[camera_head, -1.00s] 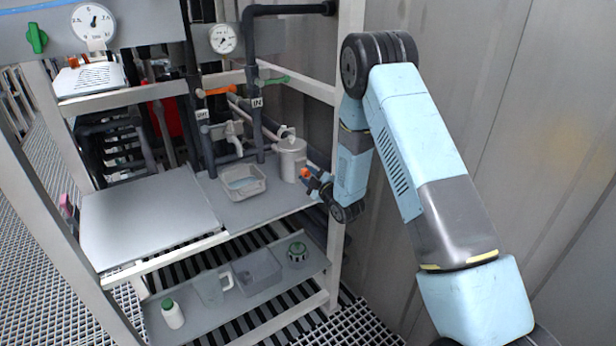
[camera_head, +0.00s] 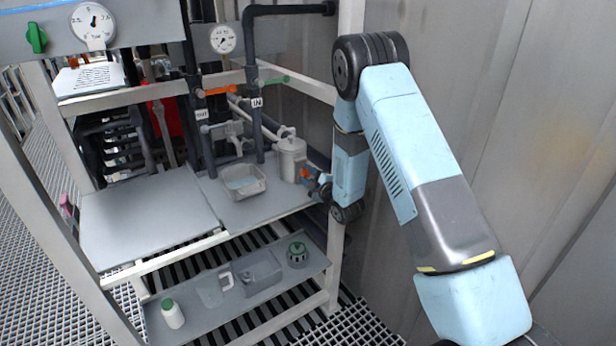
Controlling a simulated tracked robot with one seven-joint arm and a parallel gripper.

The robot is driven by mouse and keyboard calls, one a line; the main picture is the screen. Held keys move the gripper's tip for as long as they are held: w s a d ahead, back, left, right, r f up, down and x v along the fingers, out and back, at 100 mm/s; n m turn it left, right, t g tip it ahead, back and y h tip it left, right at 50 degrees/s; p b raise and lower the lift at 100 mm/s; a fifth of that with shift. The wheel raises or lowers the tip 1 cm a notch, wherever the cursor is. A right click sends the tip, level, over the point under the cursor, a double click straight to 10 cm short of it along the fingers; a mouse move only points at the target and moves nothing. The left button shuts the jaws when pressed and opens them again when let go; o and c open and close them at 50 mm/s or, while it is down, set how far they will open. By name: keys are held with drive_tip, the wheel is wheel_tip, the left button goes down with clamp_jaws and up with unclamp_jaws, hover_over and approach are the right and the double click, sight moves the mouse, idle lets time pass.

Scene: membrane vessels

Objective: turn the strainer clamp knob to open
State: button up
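The strainer is a grey upright canister (camera_head: 291,160) with a lid and a small handle on top, on the right part of the upper shelf. A small orange piece (camera_head: 305,174), which looks like the clamp knob, shows at its right side. My gripper (camera_head: 314,182) is at this orange piece, coming from the right. It is small and partly hidden, so I cannot tell whether its fingers touch or enclose the piece, or whether they are open. The position of the clamp is too small to read.
A shallow grey basin (camera_head: 242,182) stands left of the strainer. Dark pipes with OUT and IN tags and an orange valve handle (camera_head: 218,91) rise behind. The white frame post (camera_head: 336,262) is close below my wrist. A lower shelf (camera_head: 215,322) holds a white bottle (camera_head: 172,314) and containers.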

drive_tip(key=o, duration=0.4)
drive_tip(key=v, duration=1.3)
drive_tip(key=shift+s+d+f, duration=0.1)
drive_tip(key=shift+s+d, duration=0.15)
drive_tip(key=shift+s, duration=0.1)
drive_tip(key=w+d+r+m+g+h, duration=0.1)
drive_tip(key=d+r+m+h, duration=0.1)
drive_tip(key=r, duration=0.3)
drive_tip(key=w+d+r+m+h, duration=0.2)
drive_tip(key=d+r, duration=0.1)
drive_tip(key=r, duration=0.3)
drive_tip(key=s+d+r+m+g+h, duration=0.1)
drive_tip(key=s+d+r+m+h, duration=0.15)
drive_tip(key=r, duration=0.25)
drive_tip(key=s+d+r+m+g+h, duration=0.1)
drive_tip(key=s+d+r+m+h, duration=0.15)
drive_tip(key=d+r+m, duration=0.2)
drive_tip(key=s+d+r+m+g, duration=0.1)
drive_tip(key=s+r+m+g, duration=0.1)
drive_tip(key=s, duration=0.8)
drive_tip(key=s+d+r+m+g, duration=0.2)
drive_tip(key=s+r+m, duration=0.2)
drive_tip(key=s, duration=0.7)
drive_tip(key=s+d+r+m+g+h, duration=0.1)
drive_tip(key=s+r, duration=0.4)
drive_tip(key=s, duration=0.6)
drive_tip(key=shift+d+r+m+g, duration=0.15)
drive_tip(key=shift+d+m+g, duration=0.05)
drive_tip(key=shift+m+g, duration=0.6)
